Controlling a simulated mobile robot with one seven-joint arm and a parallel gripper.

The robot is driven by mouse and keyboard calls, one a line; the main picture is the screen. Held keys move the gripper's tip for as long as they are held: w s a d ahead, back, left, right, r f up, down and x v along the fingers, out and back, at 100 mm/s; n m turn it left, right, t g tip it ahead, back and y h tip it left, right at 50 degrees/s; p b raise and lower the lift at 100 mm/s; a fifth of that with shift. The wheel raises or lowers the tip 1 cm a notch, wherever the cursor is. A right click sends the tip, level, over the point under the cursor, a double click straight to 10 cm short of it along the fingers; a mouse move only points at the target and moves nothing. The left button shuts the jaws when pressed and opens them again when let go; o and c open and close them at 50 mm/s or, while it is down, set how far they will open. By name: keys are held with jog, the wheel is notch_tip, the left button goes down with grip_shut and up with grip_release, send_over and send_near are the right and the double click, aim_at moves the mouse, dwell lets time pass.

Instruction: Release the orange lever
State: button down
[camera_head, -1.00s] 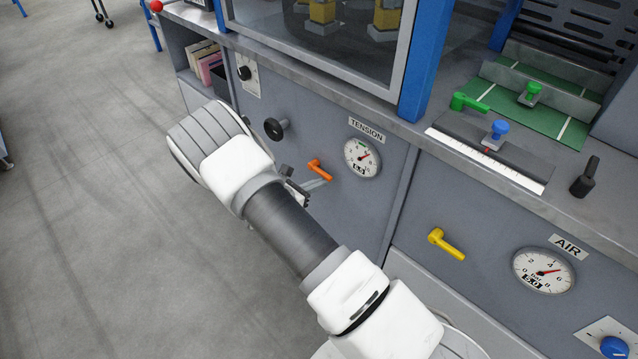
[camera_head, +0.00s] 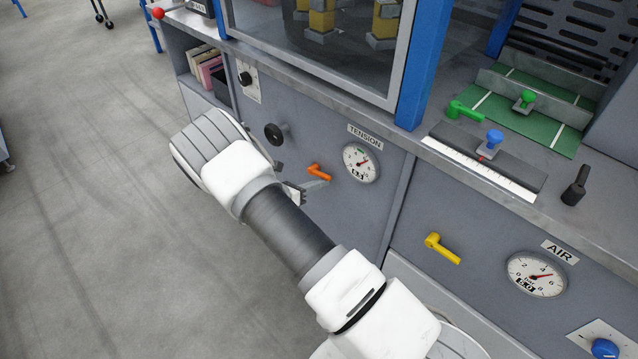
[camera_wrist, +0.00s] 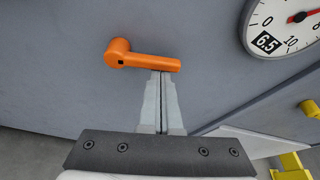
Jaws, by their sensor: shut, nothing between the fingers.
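The orange lever (camera_head: 319,173) is on the grey front panel, left of the TENSION gauge (camera_head: 361,162). In the wrist view the orange lever (camera_wrist: 142,58) has its round pivot at the left and its arm pointing right, tilted slightly down. My gripper (camera_wrist: 160,74) is shut with its fingers together and nothing between them. Its fingertips are right at the lower edge of the lever's arm, near its free end; I cannot tell for sure whether they touch. In the head view my gripper (camera_head: 322,183) shows just below the lever, partly hidden by my wrist.
A black knob (camera_head: 276,133) is left of the lever. A yellow lever (camera_head: 442,248) and the AIR gauge (camera_head: 536,275) are on the panel to the right. The counter edge (camera_head: 300,78) overhangs above. Open floor (camera_head: 100,220) lies to the left.

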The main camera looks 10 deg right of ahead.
jog(key=shift+w+a+r+n+g+h+p, duration=0.15)
jog(key=shift+r+n+g+h+p, duration=0.25)
jog(key=shift+r+n, duration=0.5)
jog(key=n, duration=0.1)
jog(key=r+n+g+h, duration=0.1)
jog(key=n, duration=0.1)
jog(key=shift+w+a, duration=0.15)
jog(key=shift+w, duration=0.15)
jog(key=n, duration=0.1)
jog(key=w+r+n+h, duration=0.1)
jog(key=a+n, duration=0.1)
jog(key=shift+w+r+n+h, duration=0.15)
jog(key=shift+r+n+h, duration=0.1)
jog(key=shift+n+h, duration=0.15)
jog(key=shift+w+a+r, duration=0.1)
jog(key=shift+w+r, duration=0.05)
jog(key=shift+w, duration=0.15)
